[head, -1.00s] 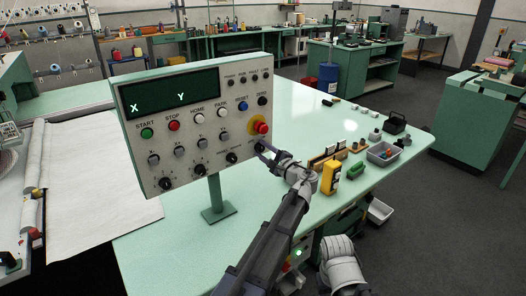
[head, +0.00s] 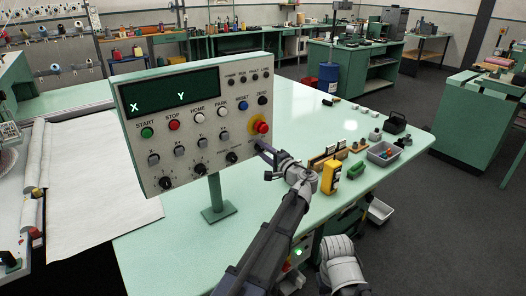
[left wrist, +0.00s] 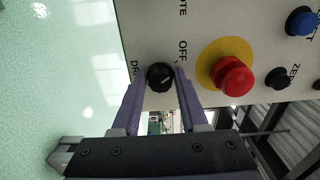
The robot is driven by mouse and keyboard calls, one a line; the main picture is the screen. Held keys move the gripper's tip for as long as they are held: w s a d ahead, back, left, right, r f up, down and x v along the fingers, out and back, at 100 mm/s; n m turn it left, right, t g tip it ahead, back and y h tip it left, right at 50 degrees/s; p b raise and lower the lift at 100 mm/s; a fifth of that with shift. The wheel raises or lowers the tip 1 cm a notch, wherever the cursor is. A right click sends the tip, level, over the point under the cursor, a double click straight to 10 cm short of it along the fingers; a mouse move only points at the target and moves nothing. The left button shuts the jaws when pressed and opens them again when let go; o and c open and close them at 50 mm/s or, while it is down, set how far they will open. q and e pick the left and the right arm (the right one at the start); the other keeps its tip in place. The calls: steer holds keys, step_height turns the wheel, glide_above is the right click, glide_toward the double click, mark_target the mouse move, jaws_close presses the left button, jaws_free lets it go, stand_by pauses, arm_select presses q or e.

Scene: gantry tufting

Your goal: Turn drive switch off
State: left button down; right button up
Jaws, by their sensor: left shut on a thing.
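The drive switch is a round black knob (left wrist: 160,76) at the lower right of the grey control panel (head: 140,103). In the left wrist view a pale mark on it slants toward the right. The word OFF is printed just above and right of it there, and a partly covered label starting DR lies to its left. My left gripper (head: 262,148) is at the panel face in the head view and hides most of the knob. In the left wrist view its two fingers stand on either side of the knob, shut on it. My right gripper is not in view.
A red emergency stop on a yellow disc (head: 261,127) sits just above the knob; it is also close to the fingers in the left wrist view (left wrist: 233,77). More knobs and buttons fill the panel. A yellow handheld unit (head: 331,176) and a grey bin (head: 382,153) stand on the green table.

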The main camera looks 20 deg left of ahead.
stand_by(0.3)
arm_select(q)
steer(key=shift+c, duration=2.2)
jaws_free()
steer(key=v, duration=0.8)
